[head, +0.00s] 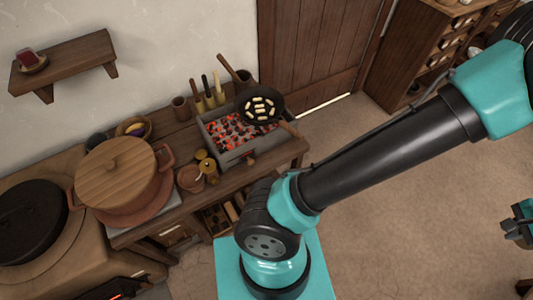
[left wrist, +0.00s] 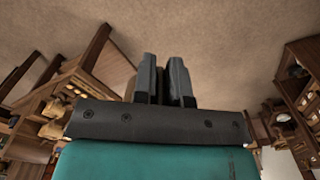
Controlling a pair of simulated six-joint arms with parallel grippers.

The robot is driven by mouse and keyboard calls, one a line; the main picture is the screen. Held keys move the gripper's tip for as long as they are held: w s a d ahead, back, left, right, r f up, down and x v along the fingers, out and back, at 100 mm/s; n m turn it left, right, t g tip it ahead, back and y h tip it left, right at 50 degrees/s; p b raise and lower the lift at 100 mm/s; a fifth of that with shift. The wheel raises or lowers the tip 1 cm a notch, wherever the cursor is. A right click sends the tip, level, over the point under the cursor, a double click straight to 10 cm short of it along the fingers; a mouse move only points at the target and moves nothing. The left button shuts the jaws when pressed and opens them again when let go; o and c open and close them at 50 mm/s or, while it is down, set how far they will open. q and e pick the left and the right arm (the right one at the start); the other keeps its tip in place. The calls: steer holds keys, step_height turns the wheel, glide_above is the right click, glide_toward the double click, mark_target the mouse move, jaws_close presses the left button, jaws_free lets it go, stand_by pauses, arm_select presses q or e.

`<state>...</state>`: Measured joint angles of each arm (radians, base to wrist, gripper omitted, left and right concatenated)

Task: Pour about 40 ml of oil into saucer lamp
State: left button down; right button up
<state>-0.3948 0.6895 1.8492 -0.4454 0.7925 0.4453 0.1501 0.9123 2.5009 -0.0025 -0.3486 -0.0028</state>
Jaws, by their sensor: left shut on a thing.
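My left gripper (left wrist: 165,78) shows in the left wrist view with its two dark fingers close together. It is shut on a narrow thing between the fingers, mostly hidden and too dark to name. In the head view only a dark and teal piece of this gripper (head: 516,230) shows at the right edge, over the floor, far from the worktable; its fingertips are not clear there. I cannot make out a saucer lamp or an oil vessel for certain. A small dish with a dark red thing (head: 32,59) stands on the wall shelf. My right gripper is not in view.
The worktable holds a brazier of glowing coals (head: 228,130), a black pan (head: 279,108), small pots (head: 190,178) and a big wooden-lidded pot (head: 115,170). A stove (head: 105,262) stands at left. Drawers (head: 440,45) stand at the back right. The floor (head: 410,210) is clear.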

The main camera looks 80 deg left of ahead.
arm_select(q)
steer(key=s+a+f+n, duration=0.15)
steer(key=a+n, duration=0.45)
steer(key=a, duration=0.9)
steer(key=s+a+f+n, duration=0.1)
steer(key=s+a+n, duration=0.8)
steer(key=a, duration=0.6)
steer(key=s+a+f+n, duration=0.1)
steer(key=s+a+n, duration=0.6)
steer(key=s+a, duration=0.65)
steer(key=s+a+n, duration=0.5)
steer(key=s+n, duration=0.1)
steer(key=s, duration=0.3)
steer(key=s+a+n, duration=0.5)
steer(key=s+a, duration=0.1)
steer(key=s, duration=0.3)
steer(key=s+d+f+n, duration=0.1)
steer(key=s+f+n, duration=0.2)
steer(key=s, duration=0.4)
steer(key=s+d+f+n, duration=0.1)
steer(key=s+f+n, duration=0.2)
steer(key=s, duration=0.4)
steer(key=s+d+f+n, duration=0.2)
steer(key=s+f+n, duration=0.1)
steer(key=s, duration=0.5)
steer(key=shift+n, duration=0.5)
steer(key=shift+s+d+f+n, duration=0.3)
steer(key=shift+s+d, duration=0.1)
steer(key=shift+s, duration=0.1)
